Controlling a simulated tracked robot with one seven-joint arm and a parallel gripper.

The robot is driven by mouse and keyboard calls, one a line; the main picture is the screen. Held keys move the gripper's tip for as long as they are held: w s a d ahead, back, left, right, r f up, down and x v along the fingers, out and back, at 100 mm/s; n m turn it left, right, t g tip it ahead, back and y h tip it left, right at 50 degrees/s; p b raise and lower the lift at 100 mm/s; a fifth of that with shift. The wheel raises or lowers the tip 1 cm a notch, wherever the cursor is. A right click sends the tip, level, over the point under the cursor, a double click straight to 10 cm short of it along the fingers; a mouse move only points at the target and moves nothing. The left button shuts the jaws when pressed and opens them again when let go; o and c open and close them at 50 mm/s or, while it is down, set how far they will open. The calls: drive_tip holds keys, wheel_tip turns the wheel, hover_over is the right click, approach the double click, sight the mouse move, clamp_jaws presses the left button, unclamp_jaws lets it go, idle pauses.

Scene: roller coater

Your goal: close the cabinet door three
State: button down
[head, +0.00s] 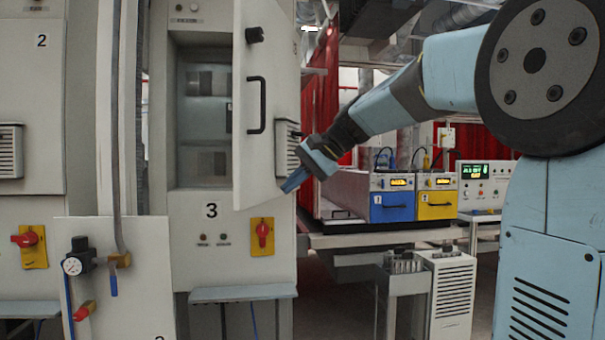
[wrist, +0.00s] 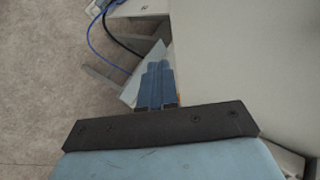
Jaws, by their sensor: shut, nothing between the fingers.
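Cabinet door three (head: 268,100) stands open in the head view, a light grey panel swung out to the right of its opening. It has a black bar handle (head: 256,105) and a black knob (head: 254,35) above it. The cabinet interior (head: 203,110) shows to the left of the door, above the "3" label (head: 211,210). My gripper (head: 292,183) is shut and empty near the door's lower right edge; I cannot tell whether it touches. In the wrist view the blue fingers (wrist: 158,84) are together beside a pale panel (wrist: 240,60).
A red switch on a yellow plate (head: 263,236) is below the door. A blue-fronted unit (head: 391,205) and a yellow-fronted unit (head: 437,204) stand on a bench to the right. A gauge panel (head: 110,285) stands at the front left.

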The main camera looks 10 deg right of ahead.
sight(256, 202)
drive_tip(key=shift+w+a+f, duration=0.35)
drive_tip(key=shift+w+a, duration=0.15)
drive_tip(key=shift+a, duration=0.45)
drive_tip(key=shift+w+a+f, duration=0.35)
drive_tip(key=shift+w+a, duration=0.1)
drive_tip(key=shift+a, duration=0.45)
drive_tip(key=shift+w+a+f, duration=0.35)
drive_tip(key=shift+w+a, duration=0.15)
drive_tip(key=shift+a, duration=0.45)
